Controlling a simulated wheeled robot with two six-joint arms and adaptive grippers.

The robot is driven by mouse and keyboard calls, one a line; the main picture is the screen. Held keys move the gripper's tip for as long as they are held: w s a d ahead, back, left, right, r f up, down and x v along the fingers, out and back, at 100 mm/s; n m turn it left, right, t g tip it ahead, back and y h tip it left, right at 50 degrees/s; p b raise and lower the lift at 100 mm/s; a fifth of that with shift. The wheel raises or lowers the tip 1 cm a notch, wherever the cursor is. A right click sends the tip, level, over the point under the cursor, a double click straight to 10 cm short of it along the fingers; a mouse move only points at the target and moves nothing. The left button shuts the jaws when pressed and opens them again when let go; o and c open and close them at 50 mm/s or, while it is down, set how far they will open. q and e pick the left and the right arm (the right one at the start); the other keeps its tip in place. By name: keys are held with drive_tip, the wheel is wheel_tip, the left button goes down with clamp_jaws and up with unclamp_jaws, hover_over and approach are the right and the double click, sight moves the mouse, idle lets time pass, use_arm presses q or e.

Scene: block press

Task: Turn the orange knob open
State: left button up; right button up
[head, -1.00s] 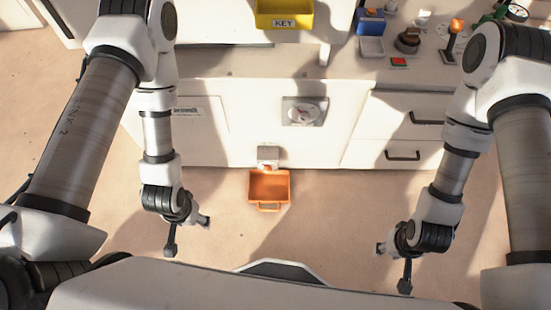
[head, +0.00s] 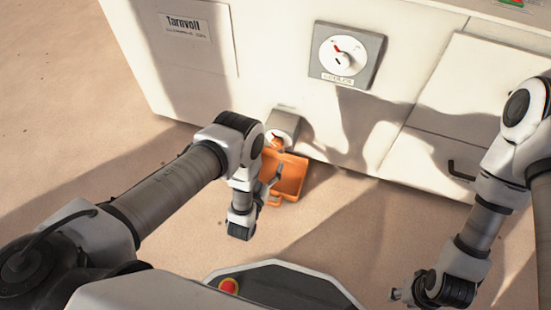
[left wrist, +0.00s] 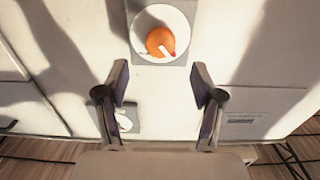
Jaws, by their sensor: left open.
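The orange knob (left wrist: 161,41) sits on a white round face on a grey plate; a white stripe and a red mark show on it. In the head view the knob (head: 277,142) is partly visible low on the white cabinet front, on a grey housing. My left gripper (head: 273,184) is near it, in front of the orange bin. In the left wrist view its two fingers (left wrist: 161,92) are spread wide and empty, and the knob appears beyond them, roughly centred between them and apart from both. My right gripper (head: 400,295) hangs at the lower right, its fingers hardly distinguishable.
An orange bin (head: 293,180) stands on the floor below the knob, partly hidden by my left gripper. A gauge (head: 344,55) on a grey plate is higher on the cabinet (head: 270,60). Drawers with a dark handle (head: 463,169) are at right. Open floor lies left.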

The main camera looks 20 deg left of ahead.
sight(276, 146)
use_arm(q)
drive_tip(key=w+b, duration=0.3)
drive_tip(key=w, duration=0.4)
drive_tip(key=shift+d, duration=0.15)
drive_tip(key=shift+w+r, duration=0.1)
drive_tip(key=shift+w, duration=0.1)
drive_tip(key=c, duration=1.1)
